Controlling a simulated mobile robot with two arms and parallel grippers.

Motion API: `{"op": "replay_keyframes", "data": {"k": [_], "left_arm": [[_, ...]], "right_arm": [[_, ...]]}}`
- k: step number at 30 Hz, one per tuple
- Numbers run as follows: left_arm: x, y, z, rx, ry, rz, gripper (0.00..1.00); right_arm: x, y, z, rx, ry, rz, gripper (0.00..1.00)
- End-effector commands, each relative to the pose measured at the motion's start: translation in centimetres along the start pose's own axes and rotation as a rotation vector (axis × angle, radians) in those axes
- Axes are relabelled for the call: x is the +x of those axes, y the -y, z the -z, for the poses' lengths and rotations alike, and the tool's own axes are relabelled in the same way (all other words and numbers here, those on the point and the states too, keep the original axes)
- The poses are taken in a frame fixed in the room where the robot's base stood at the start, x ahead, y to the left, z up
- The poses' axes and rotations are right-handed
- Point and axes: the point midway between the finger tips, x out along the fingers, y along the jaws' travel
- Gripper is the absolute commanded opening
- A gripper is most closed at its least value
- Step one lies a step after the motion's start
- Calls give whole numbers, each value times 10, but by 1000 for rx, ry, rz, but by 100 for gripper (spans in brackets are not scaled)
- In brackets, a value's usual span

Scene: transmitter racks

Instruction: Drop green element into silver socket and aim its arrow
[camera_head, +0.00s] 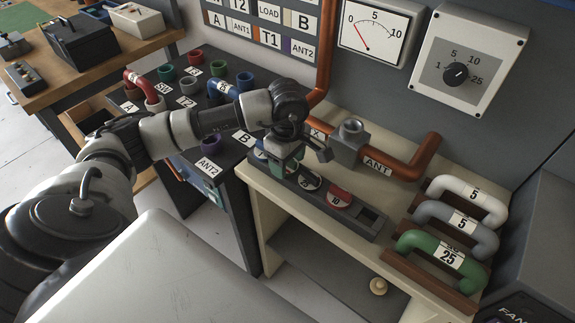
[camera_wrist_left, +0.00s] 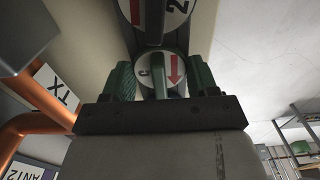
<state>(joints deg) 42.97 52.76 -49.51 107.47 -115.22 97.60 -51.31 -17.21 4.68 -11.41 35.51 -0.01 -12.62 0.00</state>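The green element (camera_head: 261,155) sits at the left end of a dark tray (camera_head: 362,228), partly hidden by my gripper. In the left wrist view a round white face with a red arrow and a letter C (camera_wrist_left: 174,68) shows, with a green grip (camera_wrist_left: 158,82) across it. My left gripper (camera_head: 297,152) is over that end of the tray, its fingers (camera_wrist_left: 160,80) apart on either side of the green grip, with gaps visible. The silver socket (camera_head: 350,140) is a grey block with a round opening, in the copper pipe line behind the tray. My right gripper is not in view.
Beside the green element the tray holds a black element (camera_head: 309,182), a red element (camera_head: 340,197) and an empty slot (camera_head: 371,216). White, grey and green U-shaped links (camera_head: 440,257) stand at right. A copper pipe (camera_head: 410,160) marked ANT runs behind. Coloured sockets (camera_head: 190,84) fill the dark bench at left.

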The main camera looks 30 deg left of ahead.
Motion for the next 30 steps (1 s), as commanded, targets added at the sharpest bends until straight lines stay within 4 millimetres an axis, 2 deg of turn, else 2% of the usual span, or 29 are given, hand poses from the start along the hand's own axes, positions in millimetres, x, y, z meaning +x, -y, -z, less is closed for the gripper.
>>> {"op": "replay_keyframes", "data": {"k": [1, 4, 14, 17, 23, 30], "left_arm": [[0, 0, 0, 0, 0, -1, 47], [0, 0, 0, 0, 0, -1, 33], [-4, -1, 0, 0, 0, -3, 33], [-12, -1, 0, 0, 1, -4, 33], [-43, -1, 0, 1, 0, -7, 33], [-72, 35, -40, 8, 1, -6, 33]], "right_arm": [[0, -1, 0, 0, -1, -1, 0], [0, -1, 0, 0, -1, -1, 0], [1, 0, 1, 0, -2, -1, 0], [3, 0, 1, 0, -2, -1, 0], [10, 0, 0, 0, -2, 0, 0], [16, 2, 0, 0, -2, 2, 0]]}}
